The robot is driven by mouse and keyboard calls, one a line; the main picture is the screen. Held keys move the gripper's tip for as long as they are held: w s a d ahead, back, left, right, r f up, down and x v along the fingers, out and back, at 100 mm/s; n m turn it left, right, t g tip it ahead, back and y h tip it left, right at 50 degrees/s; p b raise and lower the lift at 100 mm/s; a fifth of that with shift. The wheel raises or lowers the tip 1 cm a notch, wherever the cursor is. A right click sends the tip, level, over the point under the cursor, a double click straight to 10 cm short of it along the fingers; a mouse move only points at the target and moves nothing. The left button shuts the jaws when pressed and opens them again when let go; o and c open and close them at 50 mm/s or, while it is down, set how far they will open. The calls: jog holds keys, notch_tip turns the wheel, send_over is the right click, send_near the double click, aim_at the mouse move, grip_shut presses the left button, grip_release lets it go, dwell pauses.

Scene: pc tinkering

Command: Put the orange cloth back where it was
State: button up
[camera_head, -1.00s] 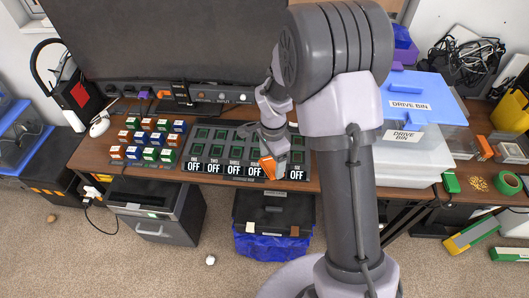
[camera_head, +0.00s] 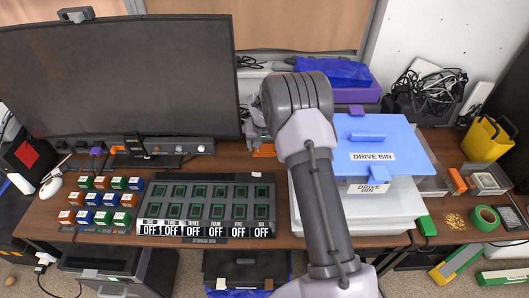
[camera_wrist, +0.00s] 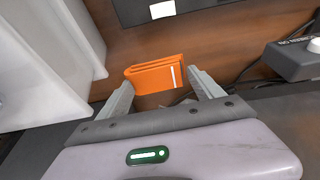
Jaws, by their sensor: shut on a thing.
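The orange cloth (camera_wrist: 155,76) is a small folded piece with a white stripe near one edge. In the wrist view it sits between the two fingers of my gripper (camera_wrist: 162,80), which is shut on it. In the head view a bit of the orange cloth (camera_head: 264,151) shows at the back of the desk, between the monitor and the drive bin. My gripper is mostly hidden there behind my arm. Brown wood shows behind the cloth in the wrist view; I cannot tell whether the cloth touches it.
The blue-lidded drive bin (camera_head: 400,152) stands to the right and the dark monitor (camera_head: 120,80) to the left. Several coloured blocks (camera_head: 100,200) stand at left. A yellow container (camera_head: 487,139) stands at far right.

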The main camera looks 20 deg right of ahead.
jog(key=shift+s+a, duration=0.1)
notch_tip(320, 180, down, 8)
jog(key=b, duration=0.6)
jog(key=shift+f+b, duration=0.35)
jog(key=shift+b, duration=0.2)
jog(key=o, duration=1.4)
jog(key=shift+o, duration=0.4)
jog(key=o, duration=0.3)
jog(key=p+v, duration=0.4)
jog(key=v, duration=0.4)
